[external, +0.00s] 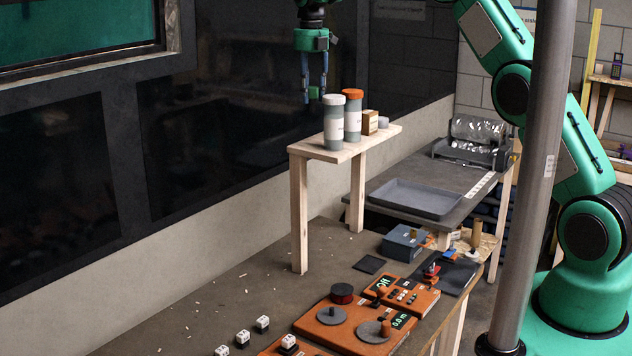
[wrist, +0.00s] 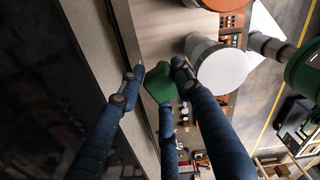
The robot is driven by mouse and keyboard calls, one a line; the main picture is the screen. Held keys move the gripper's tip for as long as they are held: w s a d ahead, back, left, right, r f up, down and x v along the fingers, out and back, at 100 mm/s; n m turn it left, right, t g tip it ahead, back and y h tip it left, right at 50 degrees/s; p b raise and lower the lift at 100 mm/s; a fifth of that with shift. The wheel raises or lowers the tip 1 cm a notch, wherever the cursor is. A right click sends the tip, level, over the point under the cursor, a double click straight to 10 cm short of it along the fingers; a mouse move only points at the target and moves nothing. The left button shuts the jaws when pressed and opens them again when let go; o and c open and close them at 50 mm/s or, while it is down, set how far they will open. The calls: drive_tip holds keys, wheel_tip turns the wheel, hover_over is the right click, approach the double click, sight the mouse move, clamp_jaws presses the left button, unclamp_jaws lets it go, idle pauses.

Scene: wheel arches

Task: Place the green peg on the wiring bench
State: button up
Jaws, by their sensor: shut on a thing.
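My gripper (external: 314,96) hangs high at the upper middle of the external view, fingers down, left of and above the small wooden shelf. In the wrist view its dark blue fingers (wrist: 158,75) close on the green peg (wrist: 158,84), which shows between the fingertips. The peg is hard to make out in the external view. A dark-topped bench (external: 230,300) with wiring devices runs along the wall below; I cannot tell for certain that it is the wiring bench. The gripper is well above it.
On the raised wooden shelf (external: 325,153) stand a white-capped jar (external: 333,125), an orange-capped jar (external: 352,115) and a small wooden box (external: 370,122). Orange control boxes (external: 350,322) and white blocks (external: 262,323) occupy the front. A grey tray (external: 415,198) lies farther back. The bench's left part is mostly clear.

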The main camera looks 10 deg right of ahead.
drive_tip(key=s+a+f+m+b, duration=0.1)
drive_tip(key=s+a+f, duration=0.45)
drive_tip(key=f, duration=0.25)
drive_tip(key=s+a+f+b, duration=0.2)
drive_tip(key=s+a+f, duration=0.35)
drive_tip(key=f, duration=0.25)
drive_tip(key=s+a+f+m+b, duration=0.1)
drive_tip(key=s+a+f, duration=0.45)
drive_tip(key=f, duration=0.25)
drive_tip(key=s+a+f+m+b, duration=0.1)
drive_tip(key=s+a+f+b, duration=0.1)
drive_tip(key=s+f, duration=0.9)
drive_tip(key=s+a+f+m+b, duration=0.2)
drive_tip(key=s+a+f, duration=0.3)
drive_tip(key=s+f, duration=0.7)
drive_tip(key=shift+s+a+f+b, duration=0.25)
drive_tip(key=shift+s+a+b, duration=0.1)
drive_tip(key=shift+s, duration=0.8)
hover_over(194, 341)
drive_tip(key=shift+f, duration=0.7)
drive_tip(key=shift+d, duration=0.1)
drive_tip(key=shift+f, duration=1.8)
